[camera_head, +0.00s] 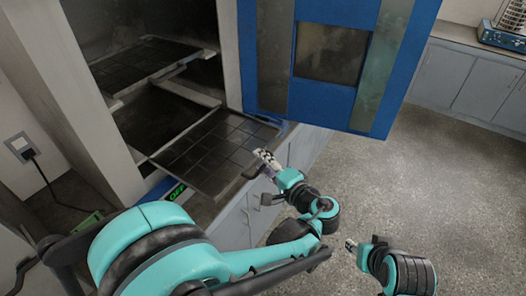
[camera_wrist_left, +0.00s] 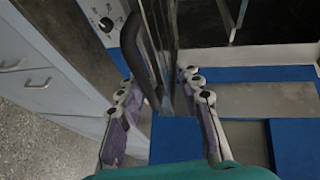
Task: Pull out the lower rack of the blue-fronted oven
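The blue-fronted oven has its blue door (camera_head: 330,60) swung open to the right. Its lower rack (camera_head: 215,150), a dark grid shelf, sticks out past the oven front, with its rear part still inside. The upper rack (camera_head: 140,68) sits inside the chamber. My left gripper (camera_head: 262,177) is just off the front right corner of the lower rack. In the left wrist view its fingers (camera_wrist_left: 158,95) are spread apart, with a dark curved bar between or behind them; contact cannot be told. My right gripper (camera_head: 351,246) is low over the floor, away from the oven, its fingers mostly hidden.
Grey cabinets (camera_head: 245,215) stand under the oven. A green-lit display (camera_head: 177,192) is on the oven's lower front edge. A wall socket with a plug (camera_head: 20,147) is at the left. More cabinets (camera_head: 465,80) line the back right. The floor (camera_head: 430,160) is clear.

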